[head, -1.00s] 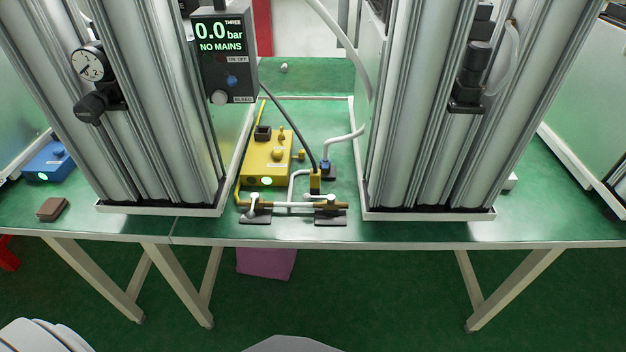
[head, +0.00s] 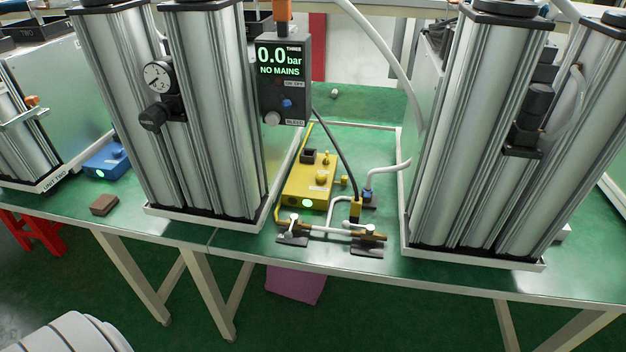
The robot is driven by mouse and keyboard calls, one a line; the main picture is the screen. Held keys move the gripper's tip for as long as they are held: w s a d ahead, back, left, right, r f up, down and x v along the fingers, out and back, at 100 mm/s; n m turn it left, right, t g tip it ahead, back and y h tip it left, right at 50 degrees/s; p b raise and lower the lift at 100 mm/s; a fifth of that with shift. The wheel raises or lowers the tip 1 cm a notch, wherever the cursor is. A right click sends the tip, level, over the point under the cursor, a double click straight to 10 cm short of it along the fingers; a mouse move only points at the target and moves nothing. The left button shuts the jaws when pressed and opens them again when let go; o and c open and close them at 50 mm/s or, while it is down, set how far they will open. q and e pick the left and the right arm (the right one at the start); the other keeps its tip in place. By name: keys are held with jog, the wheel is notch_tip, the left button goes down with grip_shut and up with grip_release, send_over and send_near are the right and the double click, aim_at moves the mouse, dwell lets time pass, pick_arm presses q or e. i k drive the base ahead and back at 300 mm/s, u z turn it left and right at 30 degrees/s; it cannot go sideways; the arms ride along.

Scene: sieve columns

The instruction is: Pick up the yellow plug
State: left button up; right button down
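A small upright yellow block (head: 356,209), which looks like the yellow plug, is at the lower end of a black cable (head: 339,150) that runs down from near the gauge box. It stands on the green bench just behind a white pipe with brass-coloured fittings (head: 333,230). A smaller yellow piece (head: 344,182) sits behind it, beside the yellow box (head: 307,188) with a lit green light. Neither of my grippers is in view.
Tall metal columns stand left (head: 217,120) and right (head: 480,130) of the gap. A dark display box (head: 284,85) reading 0.0 bar, NO MAINS hangs by the left columns. A blue box (head: 106,160) and brown block (head: 104,205) lie on the bench (head: 200,228) further left.

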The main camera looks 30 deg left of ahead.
aim_at(355, 206)
jog(key=k, duration=1.15)
jog(key=z, duration=0.7)
jog(key=i, duration=1.7)
jog(key=u, duration=0.7)
